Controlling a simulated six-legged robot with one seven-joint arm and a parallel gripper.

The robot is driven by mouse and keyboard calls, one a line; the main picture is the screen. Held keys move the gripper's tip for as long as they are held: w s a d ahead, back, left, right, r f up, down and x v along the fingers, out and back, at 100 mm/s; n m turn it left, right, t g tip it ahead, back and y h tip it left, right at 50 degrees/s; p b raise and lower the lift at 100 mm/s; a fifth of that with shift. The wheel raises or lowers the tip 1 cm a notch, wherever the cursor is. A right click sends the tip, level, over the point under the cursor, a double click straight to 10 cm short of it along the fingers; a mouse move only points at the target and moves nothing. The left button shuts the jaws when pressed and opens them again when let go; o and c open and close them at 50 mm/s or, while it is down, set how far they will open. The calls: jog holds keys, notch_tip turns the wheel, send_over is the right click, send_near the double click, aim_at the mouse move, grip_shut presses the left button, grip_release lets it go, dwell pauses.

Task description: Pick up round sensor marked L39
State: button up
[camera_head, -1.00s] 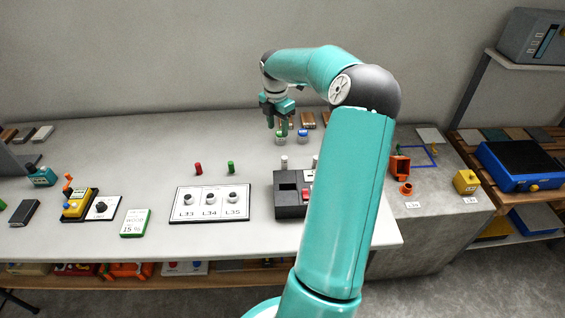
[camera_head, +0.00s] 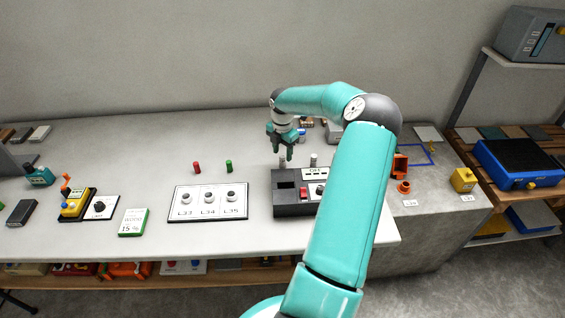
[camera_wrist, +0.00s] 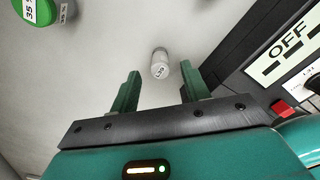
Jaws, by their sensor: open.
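A small round whitish-grey sensor (camera_wrist: 160,63) stands on the bench in the wrist view. Its small label is hard to read. My gripper (camera_wrist: 160,71) is open and empty, with one green finger on each side of the sensor in the picture and no visible contact. In the head view my gripper (camera_head: 286,157) points down at the back edge of a dark box, by a pale sensor (camera_head: 282,162) partly hidden by the fingers. A second pale sensor (camera_head: 314,160) stands to its right.
The dark box (camera_head: 290,210) marked OFF, with a red switch, stands close beside the gripper. A white board (camera_head: 208,214) with L33, L34 and L35 knobs lies left of the box.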

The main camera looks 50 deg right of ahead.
notch_tip(320, 180, down, 2)
jog(key=shift+c, duration=0.5)
grip_shut()
